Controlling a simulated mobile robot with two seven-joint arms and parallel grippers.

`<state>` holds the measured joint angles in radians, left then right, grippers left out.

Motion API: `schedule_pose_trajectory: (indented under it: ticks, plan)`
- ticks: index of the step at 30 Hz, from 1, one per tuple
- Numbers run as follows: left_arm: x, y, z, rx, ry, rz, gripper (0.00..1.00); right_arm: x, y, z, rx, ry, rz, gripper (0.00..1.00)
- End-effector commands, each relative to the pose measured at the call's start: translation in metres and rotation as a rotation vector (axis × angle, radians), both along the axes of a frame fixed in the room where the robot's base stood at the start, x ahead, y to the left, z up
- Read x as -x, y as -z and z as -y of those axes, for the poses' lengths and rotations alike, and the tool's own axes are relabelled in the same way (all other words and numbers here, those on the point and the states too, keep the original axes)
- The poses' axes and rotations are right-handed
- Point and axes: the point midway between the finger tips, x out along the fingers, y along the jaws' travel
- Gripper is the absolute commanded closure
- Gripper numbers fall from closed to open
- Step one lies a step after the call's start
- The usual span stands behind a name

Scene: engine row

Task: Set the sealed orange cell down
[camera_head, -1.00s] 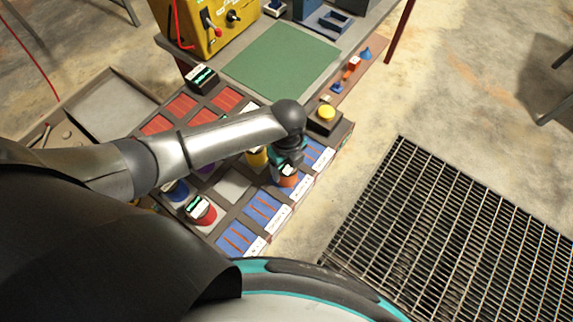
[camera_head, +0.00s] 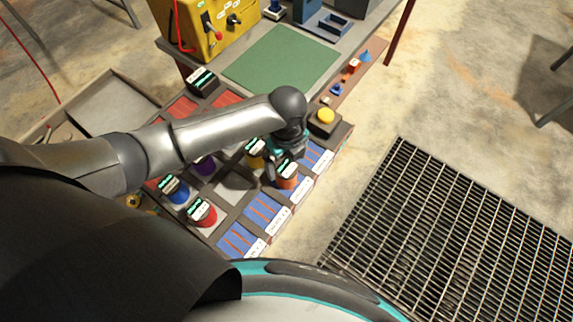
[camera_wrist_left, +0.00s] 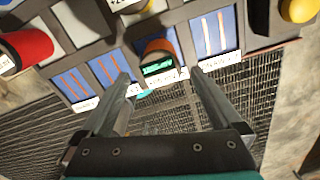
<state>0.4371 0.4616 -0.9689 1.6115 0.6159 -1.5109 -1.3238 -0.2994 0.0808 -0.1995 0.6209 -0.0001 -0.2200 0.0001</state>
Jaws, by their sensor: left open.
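The orange cell (camera_head: 287,178) stands upright in a blue compartment of the front row, with a dark, green-lettered label on its top. It also shows in the left wrist view (camera_wrist_left: 158,50), beyond the fingertips. My left gripper (camera_head: 278,166) is open and just above and behind the cell in the head view. In the left wrist view its two fingers (camera_wrist_left: 160,84) are spread apart, with the cell between their lines and clear of both. My right gripper is not in view.
Neighbouring blue compartments (camera_head: 264,208) are empty. A red cell (camera_head: 203,213), a blue cell (camera_head: 174,190), a purple cell (camera_head: 204,166) and a yellow cell (camera_head: 256,152) stand nearby. A yellow button (camera_head: 326,116) sits behind. A floor grate (camera_head: 450,230) lies right.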

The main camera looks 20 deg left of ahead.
Motion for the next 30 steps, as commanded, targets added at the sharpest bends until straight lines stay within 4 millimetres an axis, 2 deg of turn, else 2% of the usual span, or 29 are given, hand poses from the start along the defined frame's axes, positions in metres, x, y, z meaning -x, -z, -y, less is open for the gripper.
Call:
schedule_pose_trajectory:
  ticks: [1, 6, 12, 30]
  plan:
    - [-0.001, -0.014, 0.000, 0.001, 0.001, 0.005, 0.01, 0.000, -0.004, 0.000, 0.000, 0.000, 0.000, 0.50]
    - [-0.001, -0.048, 0.000, 0.000, 0.000, 0.004, 0.01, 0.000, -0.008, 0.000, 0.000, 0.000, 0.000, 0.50]
    - [-0.001, -0.071, 0.000, 0.000, -0.001, 0.001, 0.01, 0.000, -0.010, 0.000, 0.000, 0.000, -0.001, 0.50]
    - [0.000, -0.075, 0.000, -0.001, -0.001, 0.001, 0.01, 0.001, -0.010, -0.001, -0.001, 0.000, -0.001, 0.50]
